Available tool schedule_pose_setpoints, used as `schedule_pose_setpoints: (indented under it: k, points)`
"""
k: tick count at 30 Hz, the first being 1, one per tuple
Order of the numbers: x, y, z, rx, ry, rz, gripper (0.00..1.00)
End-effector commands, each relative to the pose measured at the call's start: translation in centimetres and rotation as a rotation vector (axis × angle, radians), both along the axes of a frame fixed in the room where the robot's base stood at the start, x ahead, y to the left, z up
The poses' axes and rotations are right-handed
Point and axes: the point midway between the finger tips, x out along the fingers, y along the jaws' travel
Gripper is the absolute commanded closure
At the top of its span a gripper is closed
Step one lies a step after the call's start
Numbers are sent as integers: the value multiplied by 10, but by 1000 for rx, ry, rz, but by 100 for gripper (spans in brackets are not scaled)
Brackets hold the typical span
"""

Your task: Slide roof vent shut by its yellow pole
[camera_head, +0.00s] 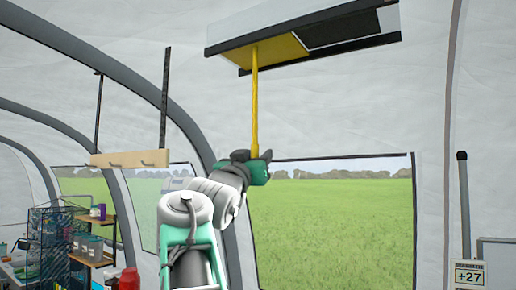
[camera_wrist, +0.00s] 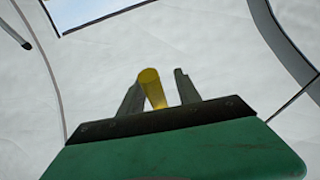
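The roof vent (camera_head: 310,38) is at the top of the head view, a flat frame with dark rails. A yellow panel (camera_head: 272,52) covers the left part of its underside, and a dark area (camera_head: 342,29) shows to the right. The yellow pole (camera_head: 255,100) hangs straight down from the panel. My gripper (camera_head: 257,157) is at the pole's lower end. In the wrist view, the pole (camera_wrist: 152,88) stands between the two fingers of my gripper (camera_wrist: 158,88), close to the left finger. A gap shows between pole and right finger; contact with the left finger is unclear.
A wooden rail (camera_head: 130,159) hangs on dark straps at the left. A shelf unit (camera_head: 92,245) with boxes stands at the lower left. A window (camera_head: 330,210) is behind my gripper. The air right of the pole looks clear.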

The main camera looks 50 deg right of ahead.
Motion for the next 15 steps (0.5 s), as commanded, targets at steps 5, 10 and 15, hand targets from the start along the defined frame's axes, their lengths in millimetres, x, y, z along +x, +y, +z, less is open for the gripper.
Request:
schedule_pose_setpoints:
  k: [5,10,15]
  points:
    - [-1,-5,1,-1,-1,-3,60]
    - [-1,-5,1,0,0,-3,65]
    - [-1,-5,1,-1,-1,-4,79]
